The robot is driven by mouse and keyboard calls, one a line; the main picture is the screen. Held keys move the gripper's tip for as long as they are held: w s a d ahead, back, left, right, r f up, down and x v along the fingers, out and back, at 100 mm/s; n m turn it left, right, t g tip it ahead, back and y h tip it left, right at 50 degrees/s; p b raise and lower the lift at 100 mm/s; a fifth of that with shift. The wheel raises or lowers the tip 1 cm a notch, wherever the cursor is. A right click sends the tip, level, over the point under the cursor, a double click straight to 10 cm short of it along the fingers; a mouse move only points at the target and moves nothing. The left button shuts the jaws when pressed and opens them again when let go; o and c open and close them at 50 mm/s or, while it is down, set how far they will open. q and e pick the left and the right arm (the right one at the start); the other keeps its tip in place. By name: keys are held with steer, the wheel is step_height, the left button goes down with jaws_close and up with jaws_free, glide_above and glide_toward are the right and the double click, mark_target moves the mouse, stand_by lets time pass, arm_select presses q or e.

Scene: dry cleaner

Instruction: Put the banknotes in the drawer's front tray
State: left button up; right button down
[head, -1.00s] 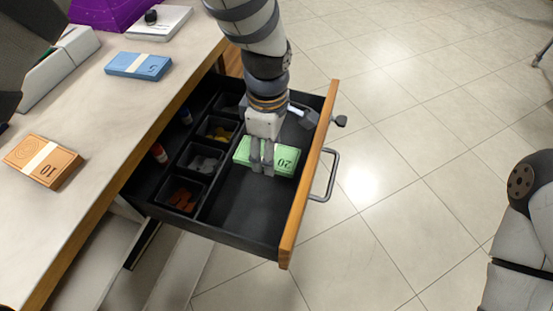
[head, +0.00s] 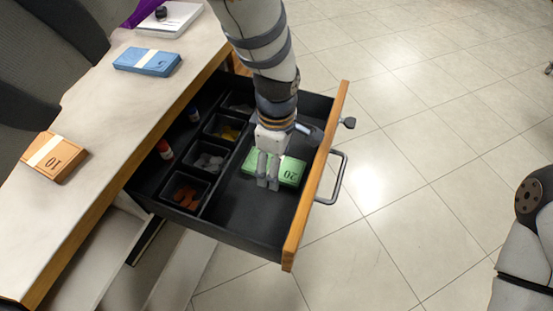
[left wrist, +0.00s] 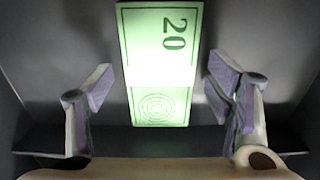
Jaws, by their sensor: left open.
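A green banknote bundle (head: 291,172) marked 20 lies in the wide front tray (head: 248,213) of the open drawer. My left gripper (head: 267,183) reaches down into this tray at the bundle. In the left wrist view its two fingers stand wide apart, one on each side of the green bundle (left wrist: 158,45), with gaps on both sides. A blue bundle (head: 147,62) and an orange bundle (head: 54,157) marked 10 lie on the counter. My right arm shows at the right edge; its gripper is out of view.
Small coin cups (head: 186,191) line the drawer behind the front tray. The wooden drawer front (head: 317,185) carries a metal handle (head: 341,178). A white device (head: 170,19) stands on the counter (head: 100,128). The near end of the front tray is clear.

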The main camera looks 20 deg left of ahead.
arm_select(q)
step_height(320, 180, up, 12)
steer(key=p, duration=0.2)
steer(key=shift+r, duration=0.15)
arm_select(e)
steer(key=shift+w+r+t, duration=0.3)
steer(key=shift+w+r, duration=0.6)
steer(key=shift+r, duration=0.15)
